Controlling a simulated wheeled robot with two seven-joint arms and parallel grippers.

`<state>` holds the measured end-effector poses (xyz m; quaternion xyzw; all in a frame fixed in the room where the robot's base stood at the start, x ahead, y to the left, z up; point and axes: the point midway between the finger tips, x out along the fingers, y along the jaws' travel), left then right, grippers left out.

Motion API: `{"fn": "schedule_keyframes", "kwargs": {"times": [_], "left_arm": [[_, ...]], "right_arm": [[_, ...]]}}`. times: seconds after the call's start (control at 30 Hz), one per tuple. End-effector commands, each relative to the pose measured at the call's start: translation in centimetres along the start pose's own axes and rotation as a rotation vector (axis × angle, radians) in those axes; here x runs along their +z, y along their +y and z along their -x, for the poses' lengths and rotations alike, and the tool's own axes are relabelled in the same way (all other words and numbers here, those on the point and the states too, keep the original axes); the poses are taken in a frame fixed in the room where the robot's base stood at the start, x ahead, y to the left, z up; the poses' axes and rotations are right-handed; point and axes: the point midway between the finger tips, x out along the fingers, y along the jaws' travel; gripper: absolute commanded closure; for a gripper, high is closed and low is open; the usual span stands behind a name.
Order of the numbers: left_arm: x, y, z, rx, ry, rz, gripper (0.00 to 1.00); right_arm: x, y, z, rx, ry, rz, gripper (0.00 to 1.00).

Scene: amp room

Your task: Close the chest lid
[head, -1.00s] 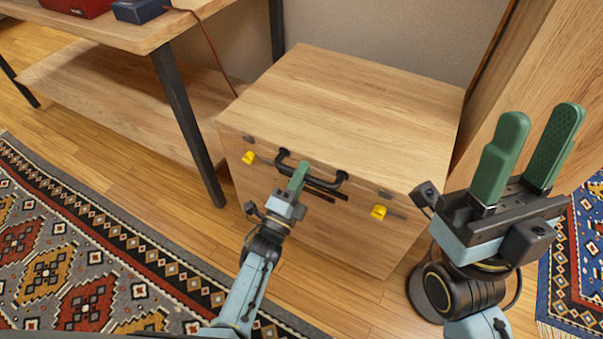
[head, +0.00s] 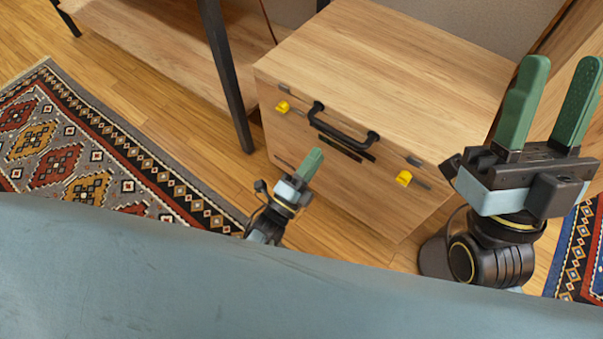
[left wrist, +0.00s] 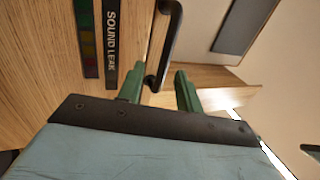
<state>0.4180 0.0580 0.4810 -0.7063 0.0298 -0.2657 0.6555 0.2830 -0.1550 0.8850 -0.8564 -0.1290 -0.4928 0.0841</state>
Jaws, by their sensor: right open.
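The wooden chest (head: 345,190) stands against the wall in the head view. Its lid (head: 400,75) lies flat on top and looks closed. A black handle (head: 340,128) is on the front near the lid's edge, with yellow latches (head: 404,178) either side. My left gripper (head: 312,163) is in front of the chest below the handle, apart from it. In the left wrist view its green fingers (left wrist: 158,88) are apart and empty, with the handle (left wrist: 167,45) beyond them. My right gripper (head: 550,100) is open and empty, raised at the chest's right.
A wooden shelf table with a dark metal leg (head: 228,80) stands left of the chest. A patterned rug (head: 90,150) lies on the floor at left, and a blue rug (head: 580,255) at right. A wooden panel stands close to the chest's right side.

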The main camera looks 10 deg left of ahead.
Motion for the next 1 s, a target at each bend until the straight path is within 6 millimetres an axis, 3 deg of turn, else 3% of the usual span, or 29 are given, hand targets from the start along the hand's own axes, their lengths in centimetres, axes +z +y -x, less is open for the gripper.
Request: {"fn": "schedule_keyframes", "kwargs": {"times": [0.1,0.3,1.0], "left_arm": [[0.0,0.0,2.5,0.005,0.0,0.0,0.65],[-0.1,0.1,5.0,0.003,0.001,0.0,0.65],[-0.1,0.0,5.6,0.001,0.0,0.0,0.65]], "right_arm": [[0.5,0.0,-0.4,0.001,-0.054,0.0,0.58],[1.1,0.1,-0.5,0.002,-0.102,0.001,0.58],[1.3,0.0,-0.5,0.002,-0.116,0.0,0.58]]}}
